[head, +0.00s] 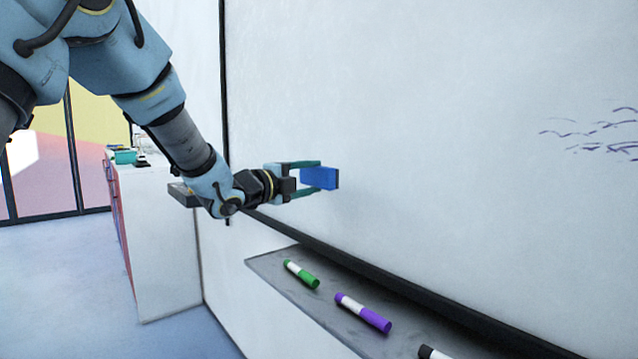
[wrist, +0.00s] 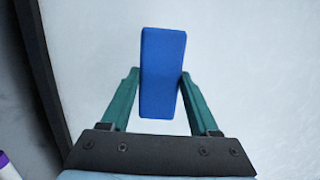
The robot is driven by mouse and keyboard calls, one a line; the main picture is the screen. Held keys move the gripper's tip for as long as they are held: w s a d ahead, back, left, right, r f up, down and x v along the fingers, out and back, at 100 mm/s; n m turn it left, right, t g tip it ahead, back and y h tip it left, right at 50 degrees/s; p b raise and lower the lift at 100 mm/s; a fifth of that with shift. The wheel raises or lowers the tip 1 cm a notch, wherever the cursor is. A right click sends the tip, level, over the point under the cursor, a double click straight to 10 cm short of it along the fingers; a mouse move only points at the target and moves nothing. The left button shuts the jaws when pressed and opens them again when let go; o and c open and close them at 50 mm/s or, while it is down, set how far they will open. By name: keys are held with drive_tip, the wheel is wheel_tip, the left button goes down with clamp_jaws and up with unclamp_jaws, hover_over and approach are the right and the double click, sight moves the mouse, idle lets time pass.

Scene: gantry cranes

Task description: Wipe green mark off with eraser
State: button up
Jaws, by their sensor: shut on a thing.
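My gripper (head: 308,178) is shut on a blue eraser (head: 320,178) in front of the whiteboard (head: 450,90). In the wrist view the eraser (wrist: 162,72) stands between the two green fingers (wrist: 160,98), with the white board behind it. I cannot tell whether the eraser touches the board. Purple marks (head: 600,130) show on the board at the right of the head view. No green mark shows in either view.
A ledge (head: 290,263) under the board holds a green marker (head: 301,274), a purple marker (head: 363,313) and a black-capped marker (head: 432,352). A white cabinet (head: 165,240) stands at the left. The board's dark frame (head: 420,292) runs above the ledge.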

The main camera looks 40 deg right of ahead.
drive_tip(key=shift+a, duration=0.25)
drive_tip(key=shift+w+a+b, duration=0.1)
drive_tip(key=shift+a+b, duration=0.4)
drive_tip(key=shift+a, duration=0.95)
